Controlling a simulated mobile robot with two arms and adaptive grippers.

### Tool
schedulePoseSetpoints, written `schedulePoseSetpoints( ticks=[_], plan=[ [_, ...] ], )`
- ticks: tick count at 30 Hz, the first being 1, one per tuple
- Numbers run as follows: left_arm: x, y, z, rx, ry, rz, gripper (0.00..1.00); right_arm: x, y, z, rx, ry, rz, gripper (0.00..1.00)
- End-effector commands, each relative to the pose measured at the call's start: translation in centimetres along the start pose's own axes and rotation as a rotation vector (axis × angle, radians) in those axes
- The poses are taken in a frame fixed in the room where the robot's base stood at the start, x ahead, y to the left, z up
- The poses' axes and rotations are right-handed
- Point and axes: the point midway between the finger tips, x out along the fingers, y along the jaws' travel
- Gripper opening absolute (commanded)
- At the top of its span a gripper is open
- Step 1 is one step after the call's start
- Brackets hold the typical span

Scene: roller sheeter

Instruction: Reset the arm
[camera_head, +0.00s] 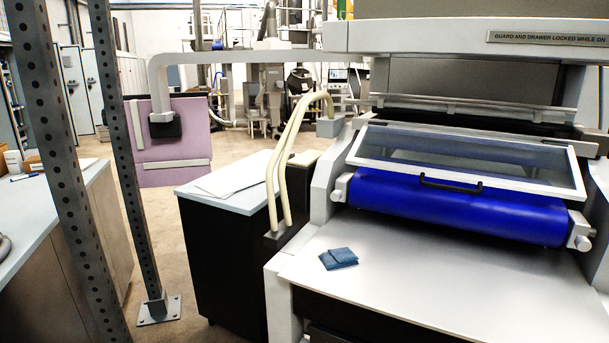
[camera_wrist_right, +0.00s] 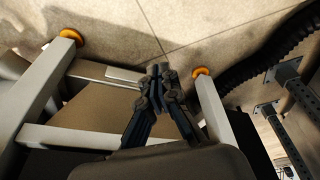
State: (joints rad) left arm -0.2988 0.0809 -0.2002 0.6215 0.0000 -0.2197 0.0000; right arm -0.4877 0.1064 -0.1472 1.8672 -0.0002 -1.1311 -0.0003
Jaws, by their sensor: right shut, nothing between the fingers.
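My right gripper (camera_wrist_right: 158,72) shows in the right wrist view, its dark fingertips together with nothing between them. It hangs over a tiled beige floor (camera_wrist_right: 120,27) and a pale frame, and appears to touch nothing, though its height is hard to judge. Neither gripper shows in the head view. My left gripper is in no view.
The sheeter's table (camera_head: 430,285) carries a small blue folded cloth (camera_head: 338,258) below a blue roller (camera_head: 455,207) and clear guard (camera_head: 470,160). Perforated posts (camera_head: 128,150) stand left. In the wrist view, the pale frame (camera_wrist_right: 45,95) and a black hose (camera_wrist_right: 262,62) flank the gripper.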

Motion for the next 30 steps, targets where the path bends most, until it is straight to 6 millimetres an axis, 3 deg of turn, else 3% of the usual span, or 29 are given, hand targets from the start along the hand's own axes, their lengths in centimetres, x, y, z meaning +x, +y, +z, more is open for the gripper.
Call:
schedulePoseSetpoints(
  ticks=[1,6,12,15,22,26,30],
  plan=[
    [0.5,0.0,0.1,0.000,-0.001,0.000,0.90,2.9,-0.1,1.4,-0.002,-0.019,-0.002,0.00],
    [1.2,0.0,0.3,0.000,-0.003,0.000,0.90,10.4,-0.4,6.2,-0.008,-0.053,-0.005,0.00],
    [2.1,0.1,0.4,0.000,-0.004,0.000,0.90,17.1,-0.8,13.3,-0.018,-0.094,-0.010,0.00],
    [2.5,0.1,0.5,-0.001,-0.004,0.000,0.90,19.5,-0.9,17.3,-0.022,-0.113,-0.012,0.00],
    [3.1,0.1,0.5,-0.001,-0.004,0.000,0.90,22.1,-0.9,23.9,-0.030,-0.140,-0.014,0.00],
    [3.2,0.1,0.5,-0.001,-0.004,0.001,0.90,22.3,-0.8,25.4,-0.032,-0.146,-0.014,0.00],
    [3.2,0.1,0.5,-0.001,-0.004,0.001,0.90,22.3,-0.8,25.6,-0.033,-0.147,-0.014,0.00]
  ],
)
